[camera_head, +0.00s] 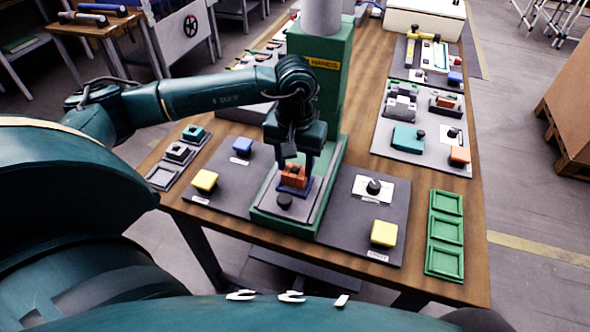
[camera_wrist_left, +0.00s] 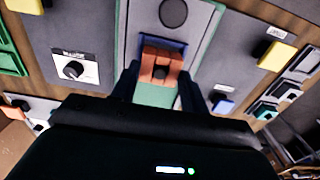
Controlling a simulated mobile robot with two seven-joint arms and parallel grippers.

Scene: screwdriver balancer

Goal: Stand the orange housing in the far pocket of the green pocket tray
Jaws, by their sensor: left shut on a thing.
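The orange housing (camera_head: 294,177) is at the green press, over its grey base plate. A blue holder shows around its lower part; I cannot tell whether the housing is seated in it or raised. My left gripper (camera_head: 295,167) points down from above and is shut on the housing. In the left wrist view, the housing (camera_wrist_left: 160,65) is between the two dark fingers (camera_wrist_left: 160,88). The green pocket tray (camera_head: 428,240) lies at the table's right front, with three empty-looking pockets in a row. Its far pocket (camera_head: 447,203) is clear. My right gripper is not in view.
The tall green press column (camera_head: 320,95) stands right behind the gripper. A dark panel with a black knob (camera_head: 374,186) and a yellow button (camera_head: 384,233) lies between press and tray. Grey boards with small parts fill the table's back right.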

